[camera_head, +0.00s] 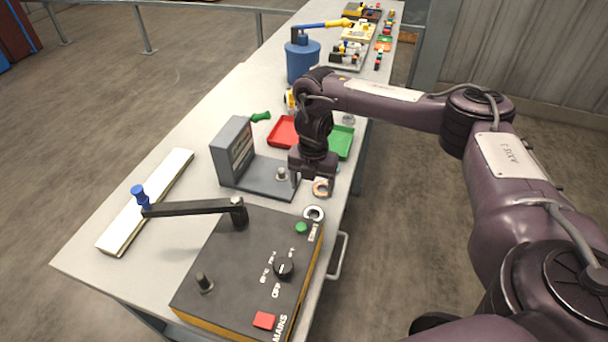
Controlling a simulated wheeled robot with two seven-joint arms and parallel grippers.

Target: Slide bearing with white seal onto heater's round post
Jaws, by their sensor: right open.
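The heater (232,262) is a dark-topped box with yellow sides at the front of the table. A ring-shaped bearing with a pale face (313,213) lies by the heater's back right corner. A second bearing with a copper-brown face (322,188) lies just behind it. My right gripper (308,190) points down, open, beside the brown-faced bearing; its fingertips are partly hard to make out. My left gripper is not in view.
A grey L-shaped stand (235,155) with a small post (282,174) is left of my right gripper. Red (283,131) and green (343,143) trays lie behind it. A white slab (150,200) lies at left. A blue cylinder (302,62) stands farther back.

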